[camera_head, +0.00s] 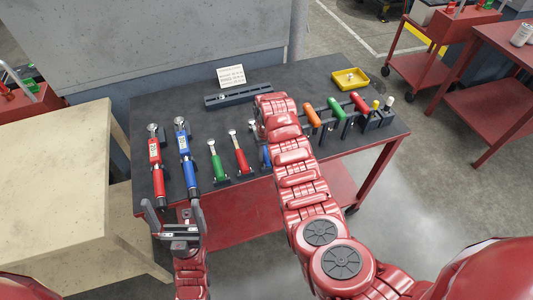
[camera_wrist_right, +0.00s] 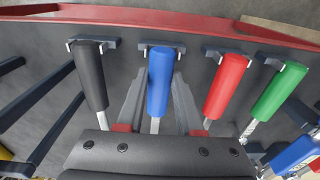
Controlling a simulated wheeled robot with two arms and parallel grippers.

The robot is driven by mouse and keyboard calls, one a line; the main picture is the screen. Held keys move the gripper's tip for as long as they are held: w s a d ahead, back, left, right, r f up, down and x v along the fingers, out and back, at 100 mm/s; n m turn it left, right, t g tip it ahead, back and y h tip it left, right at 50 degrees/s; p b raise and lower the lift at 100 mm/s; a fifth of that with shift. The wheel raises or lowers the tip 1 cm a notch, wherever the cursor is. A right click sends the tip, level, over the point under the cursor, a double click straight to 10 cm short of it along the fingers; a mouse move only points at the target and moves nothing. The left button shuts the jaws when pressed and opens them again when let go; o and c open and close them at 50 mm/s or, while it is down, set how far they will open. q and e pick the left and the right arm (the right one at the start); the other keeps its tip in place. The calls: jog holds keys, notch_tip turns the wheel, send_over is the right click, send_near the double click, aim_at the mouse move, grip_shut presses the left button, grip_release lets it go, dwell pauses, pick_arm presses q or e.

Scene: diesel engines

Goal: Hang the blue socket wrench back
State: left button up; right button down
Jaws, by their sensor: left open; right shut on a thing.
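The blue socket wrench (camera_wrist_right: 159,82) lies between the two fingers of my right gripper (camera_wrist_right: 158,95) in the right wrist view. Its handle end is at a small dark bracket (camera_wrist_right: 146,44); I cannot tell whether it rests in it. In the head view a bit of its blue handle (camera_head: 265,157) shows just left of my right arm, which hides the right gripper. My left gripper (camera_head: 172,212) is open and empty in front of the table's near left edge.
In the wrist view a black handle (camera_wrist_right: 90,75) is on one side, and red (camera_wrist_right: 228,85) and green (camera_wrist_right: 280,92) ones on the other. A yellow tray (camera_head: 350,79) sits back right.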

dwell(0.3)
jog(key=shift+c, duration=0.8)
grip_release()
jog(key=shift+r, duration=0.15)
jog(key=shift+d+r+p, duration=0.1)
jog(key=shift+r+p, duration=0.25)
jog(key=shift+r, duration=0.35)
jog(key=shift+s+r+p, duration=0.1)
jog(key=shift+r+p, duration=0.2)
jog(key=shift+r, duration=0.55)
jog(key=shift+r, duration=0.1)
